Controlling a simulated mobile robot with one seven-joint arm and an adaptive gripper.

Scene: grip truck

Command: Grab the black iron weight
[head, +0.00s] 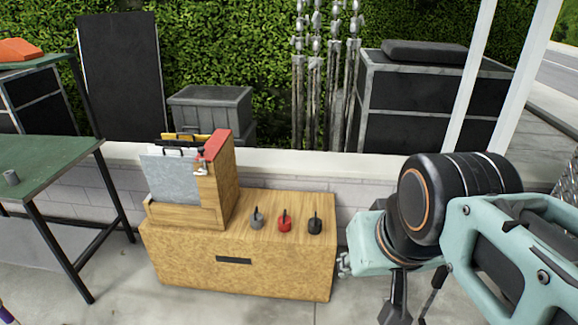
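The black iron weight (315,226) stands upright on the wooden cabinet (240,272), near the right end of its top. It has a thin upright handle. A red weight (285,225) and a grey weight (257,221) stand to its left in a row, apart from each other. My gripper (413,308) is at the bottom edge, right of the cabinet and apart from the weights. Dark finger-like parts show below my teal arm, but they are partly cut off, so its opening and any contents are unclear.
A wooden holder (220,185) with flat panels and a red top stands on the cabinet's left. A green table (45,165) is at the left. A low pale wall (285,165) runs behind the cabinet. The cabinet top around the weights is otherwise clear.

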